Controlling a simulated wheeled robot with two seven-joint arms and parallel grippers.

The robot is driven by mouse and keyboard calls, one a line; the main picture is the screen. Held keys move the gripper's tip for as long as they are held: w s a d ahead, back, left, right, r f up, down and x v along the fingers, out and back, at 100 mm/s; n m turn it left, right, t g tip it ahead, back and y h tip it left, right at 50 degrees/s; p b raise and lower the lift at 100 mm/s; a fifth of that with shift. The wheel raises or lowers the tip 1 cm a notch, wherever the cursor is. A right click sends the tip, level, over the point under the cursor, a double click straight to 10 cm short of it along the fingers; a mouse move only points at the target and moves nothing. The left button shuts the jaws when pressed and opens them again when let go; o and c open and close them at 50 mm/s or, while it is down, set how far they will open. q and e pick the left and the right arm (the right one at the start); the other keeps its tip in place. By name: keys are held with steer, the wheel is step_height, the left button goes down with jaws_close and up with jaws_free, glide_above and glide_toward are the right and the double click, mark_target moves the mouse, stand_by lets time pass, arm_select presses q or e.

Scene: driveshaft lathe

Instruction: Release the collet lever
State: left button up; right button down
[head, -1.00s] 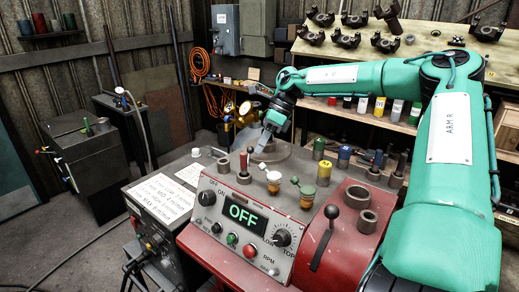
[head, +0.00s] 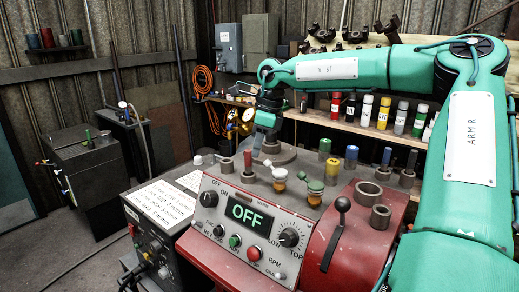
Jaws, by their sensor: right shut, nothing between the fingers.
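A black lever with a ball knob (head: 342,204) stands upright in a slot on the red curved housing at the right of the lathe. Another upright lever with a red handle (head: 247,160) stands behind the control panel; I cannot tell which of the two is the collet lever. My right gripper (head: 259,151) is shut and empty. It points down beside a grey round base (head: 274,155) at the back of the lathe top, near the red-handled lever; whether it touches anything is unclear. My left gripper is out of view.
The control panel (head: 249,213) reads OFF. Small oil cups (head: 280,180), coloured-top posts (head: 351,157) and metal rings (head: 381,217) crowd the lathe top. A shelf with bottles (head: 366,110) stands behind. My right arm covers the right side of the view.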

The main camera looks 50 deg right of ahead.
steer(key=shift+r, duration=0.15)
steer(key=shift+w+r+p, duration=0.15)
steer(key=shift+r+p, duration=0.4)
steer(key=shift+r, duration=0.15)
steer(key=shift+r, duration=0.1)
steer(key=a+p+v, duration=0.1)
steer(key=p+v, duration=0.4)
steer(key=v, duration=0.4)
steer(key=shift+s+a+r+p, duration=0.3)
steer(key=shift+a+r+p, duration=0.05)
steer(key=shift+a+r, duration=0.1)
steer(key=shift+f, duration=0.1)
